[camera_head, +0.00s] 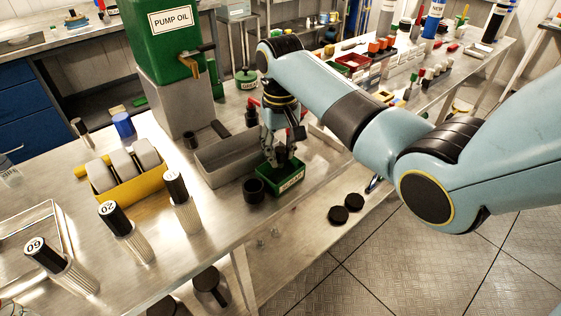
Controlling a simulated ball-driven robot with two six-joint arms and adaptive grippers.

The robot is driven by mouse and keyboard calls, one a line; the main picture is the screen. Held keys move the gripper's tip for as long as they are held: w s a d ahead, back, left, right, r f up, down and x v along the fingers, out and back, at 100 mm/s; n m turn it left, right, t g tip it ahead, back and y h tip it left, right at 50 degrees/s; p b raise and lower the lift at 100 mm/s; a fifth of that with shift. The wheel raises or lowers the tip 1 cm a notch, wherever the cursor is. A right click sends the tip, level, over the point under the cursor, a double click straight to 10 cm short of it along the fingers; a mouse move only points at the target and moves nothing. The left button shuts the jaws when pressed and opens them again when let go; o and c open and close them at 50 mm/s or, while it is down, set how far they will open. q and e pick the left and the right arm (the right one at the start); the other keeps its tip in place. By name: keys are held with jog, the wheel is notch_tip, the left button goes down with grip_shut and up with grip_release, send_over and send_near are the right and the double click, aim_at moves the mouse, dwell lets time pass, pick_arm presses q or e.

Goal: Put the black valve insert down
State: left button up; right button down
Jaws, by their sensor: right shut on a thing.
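My right gripper (282,152) points down over a small green tray (291,182) near the front edge of the steel bench. Its fingers are closed around a dark piece, the black valve insert (284,164), which is low at or inside the tray. The fingers and the tray wall hide much of it, so I cannot tell whether it touches the tray floor. A black cup-like part (253,190) stands on the bench just left of the tray. My left gripper is not in view.
Left are a yellow holder (127,189) and several numbered filter cartridges (184,205). Bare bench (215,235) lies in front.

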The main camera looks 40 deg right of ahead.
aim_at(281, 167)
notch_tip(281, 167, down, 4)
jog(key=shift+r, duration=0.15)
jog(key=c, duration=1.3)
grip_release()
jog(key=shift+f, duration=0.2)
jog(key=shift+r, duration=0.1)
notch_tip(281, 167, up, 12)
jog(key=shift+r, duration=0.1)
jog(key=shift+s, duration=0.1)
